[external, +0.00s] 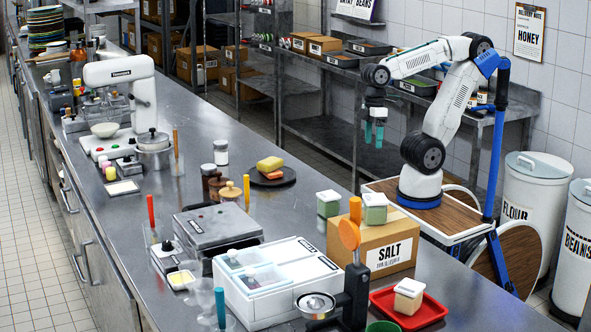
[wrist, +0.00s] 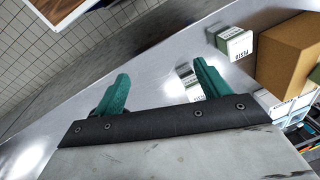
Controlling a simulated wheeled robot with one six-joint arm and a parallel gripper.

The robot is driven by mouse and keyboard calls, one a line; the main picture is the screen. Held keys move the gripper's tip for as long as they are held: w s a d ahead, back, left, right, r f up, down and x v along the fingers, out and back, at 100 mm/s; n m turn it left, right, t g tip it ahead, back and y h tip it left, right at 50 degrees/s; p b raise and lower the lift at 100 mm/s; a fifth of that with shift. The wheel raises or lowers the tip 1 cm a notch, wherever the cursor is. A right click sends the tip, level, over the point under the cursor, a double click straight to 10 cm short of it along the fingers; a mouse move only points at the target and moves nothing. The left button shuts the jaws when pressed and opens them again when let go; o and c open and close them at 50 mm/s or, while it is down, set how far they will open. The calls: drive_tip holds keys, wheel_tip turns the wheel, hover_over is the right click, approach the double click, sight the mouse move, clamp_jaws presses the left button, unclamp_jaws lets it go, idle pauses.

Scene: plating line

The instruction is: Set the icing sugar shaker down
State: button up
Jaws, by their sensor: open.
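My gripper (external: 373,134) is raised in the air near the back edge of the steel bench. Its green fingers also show in the wrist view (wrist: 161,72), spread apart with nothing held between them. A small clear jar with white contents and a grey lid (external: 221,153) stands upright on the bench, well to the left of my gripper. Its label is too small to read, so I cannot tell if it is the icing sugar shaker. No other thing is readable as that shaker.
A dark plate (external: 287,179) holds yellow and orange blocks. A red tray (external: 432,309) lies at the front. Bare bench lies between the plate and containers.

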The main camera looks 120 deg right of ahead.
drive_tip(key=s+n, duration=0.1)
drive_tip(key=s+f+n+h, duration=0.1)
drive_tip(key=s, duration=0.1)
drive_tip(key=s+n, duration=0.1)
drive_tip(key=shift+s+f, duration=0.2)
drive_tip(key=shift+f, duration=0.1)
idle(0.9)
